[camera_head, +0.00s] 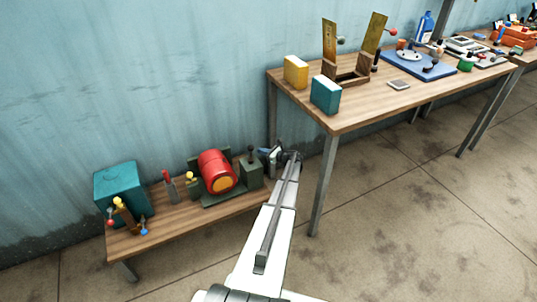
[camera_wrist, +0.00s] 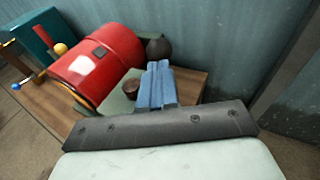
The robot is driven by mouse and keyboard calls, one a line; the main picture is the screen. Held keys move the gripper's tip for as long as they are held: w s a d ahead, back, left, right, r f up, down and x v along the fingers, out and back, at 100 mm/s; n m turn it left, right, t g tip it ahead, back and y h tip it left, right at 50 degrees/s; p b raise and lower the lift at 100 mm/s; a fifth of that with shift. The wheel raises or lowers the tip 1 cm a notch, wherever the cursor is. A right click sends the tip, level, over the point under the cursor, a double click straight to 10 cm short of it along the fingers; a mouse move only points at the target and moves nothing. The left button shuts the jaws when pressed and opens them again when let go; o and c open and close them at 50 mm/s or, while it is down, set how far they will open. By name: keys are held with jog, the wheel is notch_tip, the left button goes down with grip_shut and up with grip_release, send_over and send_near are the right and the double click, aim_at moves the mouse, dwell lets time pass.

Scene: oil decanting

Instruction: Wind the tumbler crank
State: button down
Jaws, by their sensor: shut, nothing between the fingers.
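The tumbler is a red drum (camera_head: 217,172) lying on its side in a dark green frame on the low bench. It also shows in the wrist view (camera_wrist: 98,65), with a dark patch on its side. A grey-green housing (camera_head: 251,174) stands at its right end, with a dark knob on top. In the wrist view a dark round knob (camera_wrist: 158,48) and a short brown knob (camera_wrist: 131,89) sit near the fingers. I cannot tell which belongs to the crank. My gripper (camera_head: 265,151) is shut and empty at the housing's right; its blue fingers (camera_wrist: 157,68) are together.
The low wooden bench (camera_head: 185,220) also holds a teal box (camera_head: 120,190), a red-handled tool (camera_head: 168,182) and small coloured knobs. The wall is close behind. A higher table (camera_head: 345,120) with blocks and equipment stands at right, its leg near my arm. The front floor is clear.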

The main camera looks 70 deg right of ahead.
aim_at(253, 148)
jog(key=shift+x, duration=1.5)
jog(key=shift+w+d+n+y, duration=0.2)
jog(key=shift+n+y, duration=0.2)
jog(key=shift+y, duration=0.1)
jog(key=shift+w+d+n+t+y, duration=0.15)
jog(key=shift+w+n+y, duration=0.1)
jog(key=shift+n+y, duration=0.45)
jog(key=shift+w+d+n+t+y, duration=0.25)
jog(key=shift+n+y, duration=0.25)
jog(key=shift+y, duration=0.4)
jog(key=shift+w+a, duration=0.2)
jog(key=shift+w+d, duration=0.1)
jog(key=shift+w, duration=0.45)
